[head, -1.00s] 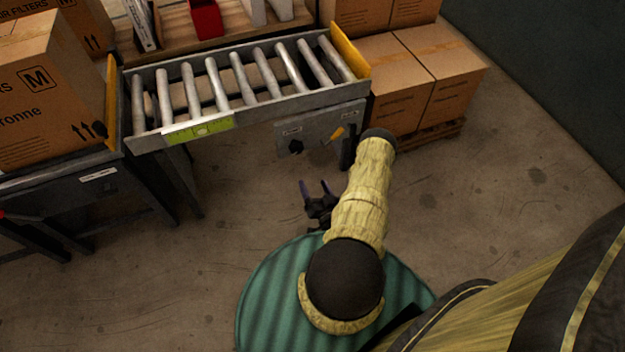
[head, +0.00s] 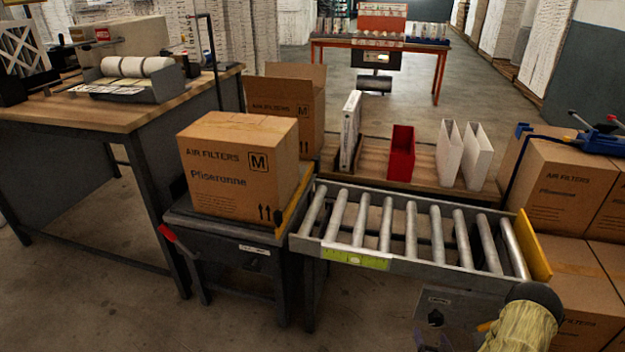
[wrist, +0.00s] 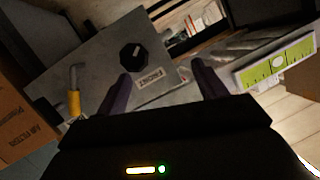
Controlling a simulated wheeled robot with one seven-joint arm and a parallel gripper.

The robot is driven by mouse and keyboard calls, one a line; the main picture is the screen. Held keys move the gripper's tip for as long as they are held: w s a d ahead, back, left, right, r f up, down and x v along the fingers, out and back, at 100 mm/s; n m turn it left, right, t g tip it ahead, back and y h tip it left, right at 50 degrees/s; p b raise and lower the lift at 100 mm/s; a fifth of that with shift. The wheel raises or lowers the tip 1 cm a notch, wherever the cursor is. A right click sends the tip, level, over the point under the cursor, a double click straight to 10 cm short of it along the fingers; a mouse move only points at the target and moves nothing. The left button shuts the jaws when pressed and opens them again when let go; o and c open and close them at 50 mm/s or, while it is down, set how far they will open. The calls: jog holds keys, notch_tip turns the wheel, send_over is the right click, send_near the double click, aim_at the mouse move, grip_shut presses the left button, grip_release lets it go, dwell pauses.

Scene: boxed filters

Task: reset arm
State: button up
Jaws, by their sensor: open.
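My arm in its yellowish sleeve (head: 522,328) shows at the lower right of the head view, in front of the roller conveyor's right end. The tips of my gripper (head: 432,342) just show at the bottom edge there. In the wrist view my gripper (wrist: 162,88) has its two dark fingers spread apart with nothing between them. It faces the conveyor's grey control panel (wrist: 100,62), which has a black knob (wrist: 133,56) and a yellow-banded lever (wrist: 74,100).
The roller conveyor (head: 355,258) has bare rollers. A closed air-filter carton (head: 230,170) stands on the stand at its left. A red holder (head: 400,153) and white holders stand behind. Stacked cartons (head: 565,185) crowd the right. Floor is clear at lower left.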

jog(key=w+a+r+n+g, duration=0.2)
jog(key=a+r+g, duration=0.15)
jog(key=r, duration=0.45)
jog(key=w+a+r+n+g, duration=0.2)
jog(key=a+r+g, duration=0.15)
jog(key=r, duration=0.45)
jog(key=s+a+r+g+y+p, duration=0.1)
jog(key=s+a+r+g, duration=0.4)
jog(key=s+a+r, duration=1.05)
jog(key=w+d+p+v, duration=0.1)
jog(key=w+p+v, duration=0.2)
jog(key=p+v, duration=1.4)
jog(key=w+r+p+v, duration=0.1)
jog(key=w+p+v, duration=0.2)
jog(key=p+v, duration=1.3)
jog(key=shift+d+r+p, duration=0.4)
jog(key=shift+r, duration=0.4)
jog(key=shift+w, duration=0.1)
